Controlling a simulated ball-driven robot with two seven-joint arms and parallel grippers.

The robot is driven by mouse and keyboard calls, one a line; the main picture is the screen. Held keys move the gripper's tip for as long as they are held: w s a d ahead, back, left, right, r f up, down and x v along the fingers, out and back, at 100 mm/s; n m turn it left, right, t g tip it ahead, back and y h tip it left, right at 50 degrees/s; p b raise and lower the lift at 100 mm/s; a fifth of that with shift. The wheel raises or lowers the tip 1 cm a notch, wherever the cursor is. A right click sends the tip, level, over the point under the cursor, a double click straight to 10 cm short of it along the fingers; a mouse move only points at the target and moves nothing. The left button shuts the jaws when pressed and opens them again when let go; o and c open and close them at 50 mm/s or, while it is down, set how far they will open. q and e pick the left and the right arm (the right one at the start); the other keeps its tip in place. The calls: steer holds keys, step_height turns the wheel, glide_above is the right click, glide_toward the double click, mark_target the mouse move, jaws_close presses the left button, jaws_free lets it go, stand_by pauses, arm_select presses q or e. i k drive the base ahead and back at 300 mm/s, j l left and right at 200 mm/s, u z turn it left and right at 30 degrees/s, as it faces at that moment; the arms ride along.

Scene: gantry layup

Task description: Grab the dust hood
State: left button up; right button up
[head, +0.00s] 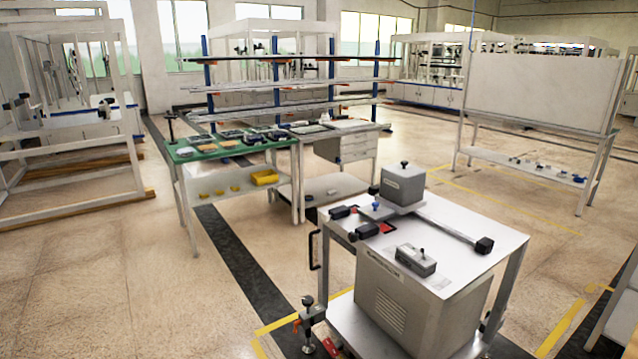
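A grey box-shaped cover with a black knob on top, which looks like the dust hood (403,186), stands upright on the white top of a metal cart (490,233) in the front right of the head view. Its underside and whatever it may cover are hidden. A long grey bar with a black end block (450,233) lies beside it and runs to the right. Neither of my grippers is in view.
A smaller grey box (416,261) and black clamp-like blocks (364,231) share the cart top. A green-topped bench (215,151) stands behind to the left. A white panel on a stand (540,95) is at the right. Open floor (130,270) lies left of the cart.

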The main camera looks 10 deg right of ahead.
mark_target(401, 183)
steer(key=i+j+z, duration=0.1)
steer(key=i+z, duration=0.3)
steer(key=i+j+z, duration=0.15)
steer(key=z, duration=0.25)
steer(key=i+j+z, duration=0.3)
steer(key=z, duration=0.15)
steer(key=i+j+z, duration=0.2)
steer(key=j+z, duration=0.2)
